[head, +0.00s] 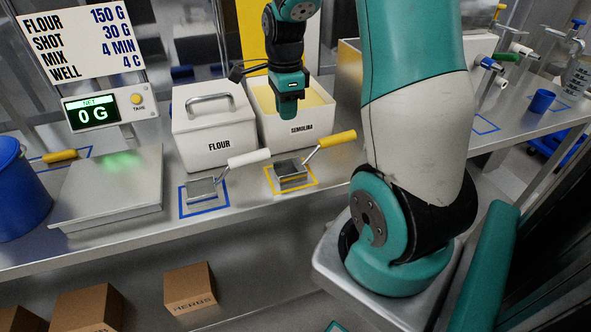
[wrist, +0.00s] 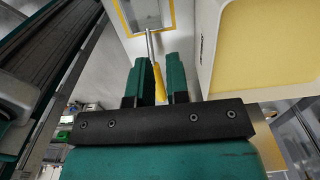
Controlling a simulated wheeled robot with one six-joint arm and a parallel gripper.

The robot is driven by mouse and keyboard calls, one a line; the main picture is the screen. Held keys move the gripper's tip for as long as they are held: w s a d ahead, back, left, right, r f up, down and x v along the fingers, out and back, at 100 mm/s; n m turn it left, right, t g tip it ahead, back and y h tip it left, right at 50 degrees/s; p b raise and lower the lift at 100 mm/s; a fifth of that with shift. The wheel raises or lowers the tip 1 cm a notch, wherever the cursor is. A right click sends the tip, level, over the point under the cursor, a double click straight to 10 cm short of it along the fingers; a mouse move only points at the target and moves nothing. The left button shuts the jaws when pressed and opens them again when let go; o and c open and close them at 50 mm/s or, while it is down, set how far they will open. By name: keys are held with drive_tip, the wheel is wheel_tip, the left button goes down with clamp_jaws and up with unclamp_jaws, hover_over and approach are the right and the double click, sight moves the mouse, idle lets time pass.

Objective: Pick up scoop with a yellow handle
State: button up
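The scoop with a yellow handle (head: 338,138) lies on the steel counter, its metal pan (head: 291,170) inside a yellow outlined square and its handle slanting up to the right. My gripper (head: 288,112) hangs with fingers down over the front part of the semolina bin (head: 303,131), apart from the scoop in the head view. In the wrist view the fingers (wrist: 162,62) stand apart with a gap between them. The yellow handle (wrist: 159,84) shows through that gap, farther off, partly hidden by a finger. The pan (wrist: 148,14) is at the top edge.
A scoop with a white handle (head: 249,158) lies in a blue square to the left. The lidded flour bin (head: 214,126) stands beside the semolina bin. A scale (head: 110,188) reading 0 G and a blue bucket (head: 18,190) are farther left.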

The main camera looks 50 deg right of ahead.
wheel_tip(320, 180, down, 10)
drive_tip(key=shift+a+r+p, duration=0.1)
drive_tip(key=shift+r+p, duration=0.05)
drive_tip(key=shift+p, duration=0.35)
drive_tip(key=shift+d+f+p, duration=0.15)
drive_tip(key=shift+f+p, duration=0.25)
drive_tip(key=shift+f, duration=1)
drive_tip(key=shift+d+f+p, duration=0.15)
drive_tip(key=shift+f+p, duration=0.2)
drive_tip(key=shift+f, duration=1)
clamp_jaws()
